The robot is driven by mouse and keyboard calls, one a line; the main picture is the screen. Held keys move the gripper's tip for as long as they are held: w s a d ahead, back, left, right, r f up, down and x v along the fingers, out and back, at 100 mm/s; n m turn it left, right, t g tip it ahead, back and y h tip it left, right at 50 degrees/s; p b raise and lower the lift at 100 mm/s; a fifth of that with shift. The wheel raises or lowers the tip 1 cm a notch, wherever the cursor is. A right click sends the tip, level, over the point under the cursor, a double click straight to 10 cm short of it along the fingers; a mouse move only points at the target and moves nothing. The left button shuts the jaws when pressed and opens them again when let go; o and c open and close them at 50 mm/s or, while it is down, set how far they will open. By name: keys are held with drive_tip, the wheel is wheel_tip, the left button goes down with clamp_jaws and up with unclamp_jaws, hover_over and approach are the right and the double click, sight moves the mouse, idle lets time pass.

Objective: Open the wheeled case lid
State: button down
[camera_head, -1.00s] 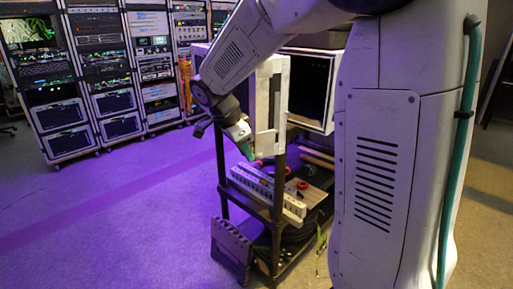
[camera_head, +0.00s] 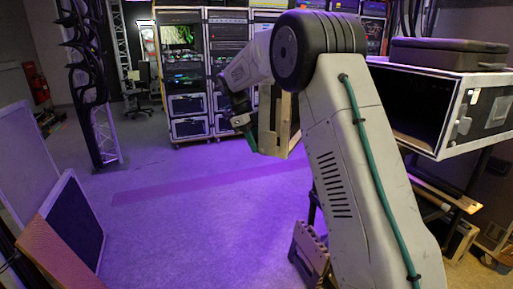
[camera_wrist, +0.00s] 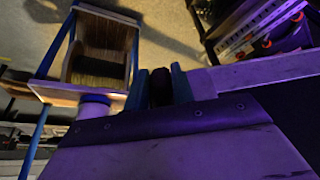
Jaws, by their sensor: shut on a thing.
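The wheeled case (camera_head: 475,92) is at the right in the head view, on a dark stand, with its open front showing a black interior. A pale flat panel, seemingly its lid (camera_head: 271,128), stands upright left of my arm. Any link between lid and case is hidden behind my arm. My gripper (camera_head: 251,141) is at the lid's left edge, shut on it. In the wrist view my gripper (camera_wrist: 160,88) has its teal fingers around a dark piece at the lid's riveted edge (camera_wrist: 165,122); the lid fills the bottom.
A grey box (camera_head: 450,53) lies on the case. Tall equipment racks (camera_head: 186,75) stand at the back. A truss (camera_head: 88,75) and leaning panels (camera_head: 72,222) are at the left. The purple-lit floor (camera_head: 180,220) between is clear.

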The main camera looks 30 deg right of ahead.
drive_tip(key=shift+w+a, duration=0.15)
drive_tip(key=shift+w, duration=0.15)
drive_tip(key=c, duration=1.2)
unclamp_jaws()
drive_tip(key=shift+v, duration=3.95)
